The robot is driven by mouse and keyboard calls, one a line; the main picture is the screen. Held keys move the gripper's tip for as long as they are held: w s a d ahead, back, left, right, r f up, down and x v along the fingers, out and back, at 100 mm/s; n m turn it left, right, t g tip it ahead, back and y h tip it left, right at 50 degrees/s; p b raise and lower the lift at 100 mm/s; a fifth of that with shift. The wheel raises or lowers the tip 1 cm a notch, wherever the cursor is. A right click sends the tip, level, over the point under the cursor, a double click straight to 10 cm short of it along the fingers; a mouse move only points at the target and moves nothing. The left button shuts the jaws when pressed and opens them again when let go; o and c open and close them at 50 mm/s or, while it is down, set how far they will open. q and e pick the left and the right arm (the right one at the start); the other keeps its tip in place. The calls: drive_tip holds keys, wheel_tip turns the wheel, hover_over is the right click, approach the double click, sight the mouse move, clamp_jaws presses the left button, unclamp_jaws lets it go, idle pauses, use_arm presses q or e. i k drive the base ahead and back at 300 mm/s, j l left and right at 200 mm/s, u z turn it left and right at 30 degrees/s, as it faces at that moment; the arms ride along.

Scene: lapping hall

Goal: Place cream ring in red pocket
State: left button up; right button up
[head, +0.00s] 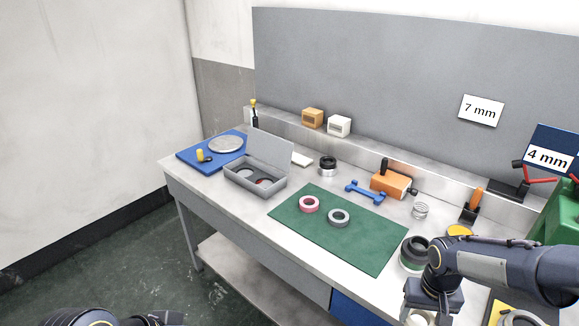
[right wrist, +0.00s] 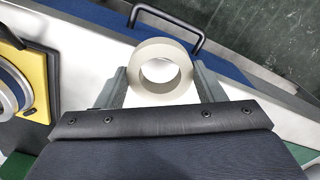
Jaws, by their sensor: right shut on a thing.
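My right gripper (head: 420,314) is at the lower right of the head view, over the near edge of the bench. In the right wrist view, its two fingers (right wrist: 160,88) are shut on the cream ring (right wrist: 160,47), one on each side. An open grey case (head: 247,189) stands at the left of the bench with its lid up. Dark round recesses and a small red patch (head: 265,181), possibly the red pocket, show inside; the case wall hides part of them. Only links of my left arm show at the bottom left; its fingers are out of frame.
A green mat (head: 375,241) bears a red-pink ring (head: 303,209) and a grey ring (head: 333,222). Behind it are a blue wrench-like part (head: 365,192), an orange block (head: 388,184) and a dark stacked ring (head: 327,169). A dark cylinder (head: 412,250) stands beside my right wrist.

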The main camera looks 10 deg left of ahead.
sight(245, 175)
drive_tip(key=i+j, duration=0.15)
drive_tip(key=j, duration=0.25)
drive_tip(key=i+j+z, duration=0.15)
drive_tip(key=j, duration=0.2)
drive_tip(key=i+j, duration=0.15)
drive_tip(key=j, duration=0.25)
drive_tip(key=i+j+z, duration=0.15)
drive_tip(key=j, duration=0.3)
drive_tip(key=i+j, duration=0.1)
drive_tip(key=j, duration=0.3)
drive_tip(key=i+j+z, duration=0.15)
drive_tip(key=j, duration=0.25)
